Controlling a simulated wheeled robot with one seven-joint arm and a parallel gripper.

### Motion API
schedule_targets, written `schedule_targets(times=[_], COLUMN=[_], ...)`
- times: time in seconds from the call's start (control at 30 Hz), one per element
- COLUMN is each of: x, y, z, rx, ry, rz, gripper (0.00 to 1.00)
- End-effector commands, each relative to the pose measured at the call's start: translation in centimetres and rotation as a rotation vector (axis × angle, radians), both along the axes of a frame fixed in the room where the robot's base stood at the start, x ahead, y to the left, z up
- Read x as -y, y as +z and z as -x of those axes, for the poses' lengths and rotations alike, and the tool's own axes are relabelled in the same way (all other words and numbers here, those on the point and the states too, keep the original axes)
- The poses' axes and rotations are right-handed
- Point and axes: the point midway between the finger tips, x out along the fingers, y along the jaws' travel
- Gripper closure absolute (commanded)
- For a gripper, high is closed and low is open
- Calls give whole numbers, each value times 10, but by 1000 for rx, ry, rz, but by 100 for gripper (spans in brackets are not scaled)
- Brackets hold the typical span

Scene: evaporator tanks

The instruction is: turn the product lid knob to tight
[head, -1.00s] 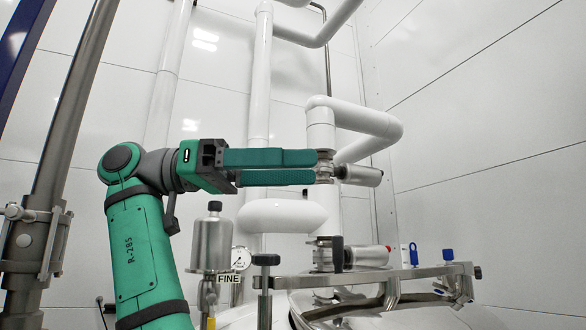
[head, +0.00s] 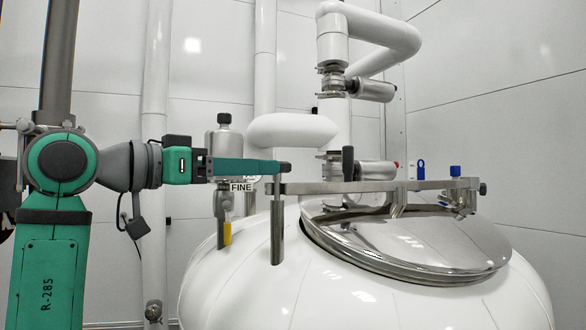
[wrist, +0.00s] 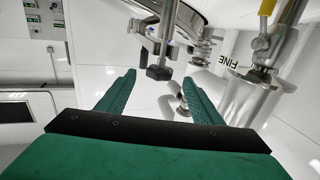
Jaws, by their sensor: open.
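The product lid knob is a small dark knob (wrist: 158,73) on a steel rod, at the left end of the lid's clamp bar (head: 360,186). In the wrist view it sits between the fingertips of my gripper (wrist: 157,77), with a gap on both sides. My gripper is open. The polished lid (head: 430,246) lies on the white tank (head: 350,305).
A steel cylinder (head: 223,148) with a FINE label (head: 241,187) and a yellow-handled valve (head: 227,233) stands just behind my gripper. White pipes (head: 290,130) and steel valves (head: 372,90) rise behind the lid.

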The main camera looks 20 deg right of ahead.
Motion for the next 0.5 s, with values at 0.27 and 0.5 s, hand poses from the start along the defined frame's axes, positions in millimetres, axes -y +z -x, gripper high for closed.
schedule_targets(times=[0.27,0.5], x=[42,78], y=[1,0], z=[-13,-26], rx=[0,0], ry=[-5,-4], rz=[-1,-1], gripper=[40,40])
